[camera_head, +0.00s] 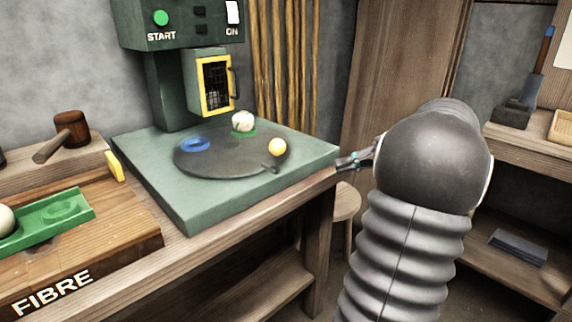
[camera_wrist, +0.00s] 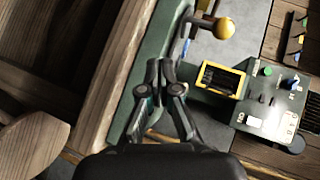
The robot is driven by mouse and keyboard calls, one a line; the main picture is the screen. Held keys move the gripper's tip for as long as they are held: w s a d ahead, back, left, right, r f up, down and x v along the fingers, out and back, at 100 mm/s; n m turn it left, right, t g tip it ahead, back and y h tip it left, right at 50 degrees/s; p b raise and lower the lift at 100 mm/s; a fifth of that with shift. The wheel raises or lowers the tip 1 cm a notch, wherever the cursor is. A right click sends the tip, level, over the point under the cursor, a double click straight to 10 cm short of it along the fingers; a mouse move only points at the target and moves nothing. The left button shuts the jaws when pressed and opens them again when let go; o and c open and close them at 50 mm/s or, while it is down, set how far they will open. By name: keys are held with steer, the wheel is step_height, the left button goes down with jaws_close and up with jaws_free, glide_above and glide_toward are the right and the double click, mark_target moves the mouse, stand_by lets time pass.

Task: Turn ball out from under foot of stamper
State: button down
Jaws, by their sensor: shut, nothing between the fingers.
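The stamper (camera_head: 170,85) is a green machine with START and ON controls and a yellow-framed guard (camera_head: 213,84). Its foot is not clearly visible. A dark round turntable (camera_head: 225,162) lies on its green base (camera_head: 190,205). A white ball (camera_head: 243,121) sits in a green ring at the turntable's back, just right of and below the guard. A blue ring (camera_head: 195,145) on the left is empty. A yellow knob (camera_head: 277,147) stands at the turntable's right edge; it also shows in the wrist view (camera_wrist: 225,28). My gripper (camera_wrist: 160,72) is shut and empty, beside the base's right corner, apart from the knob.
A wooden board marked FIBRE (camera_head: 110,240), a green tray (camera_head: 70,212) holding another white ball, and a mallet (camera_head: 68,128) are on the bench to the left. A stool (camera_head: 346,200) stands behind the bench's right end. A shelf unit (camera_head: 515,215) is at the right.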

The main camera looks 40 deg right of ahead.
mark_target(270, 167)
steer(key=w+a, duration=0.2)
steer(key=w, duration=0.1)
steer(key=w+a+t, duration=0.1)
steer(key=w+a, duration=0.1)
steer(key=w, duration=0.1)
steer(key=w+a+m+t, duration=0.1)
steer(key=w+a, duration=0.1)
steer(key=w, duration=0.1)
steer(key=shift+a+r, duration=0.35)
steer(key=shift+r, duration=0.05)
steer(key=shift+s+a+f, duration=0.1)
steer(key=shift+a+f, duration=0.05)
steer(key=shift+a, duration=0.45)
steer(key=shift+s+a+f, duration=0.1)
steer(key=shift+a+f, duration=0.05)
steer(key=shift+a, duration=0.4)
steer(key=shift+a+f, duration=0.2)
steer(key=shift+a, duration=0.45)
steer(key=shift+s+a+b, duration=0.1)
steer(key=shift+a+b, duration=0.05)
steer(key=shift+b, duration=0.3)
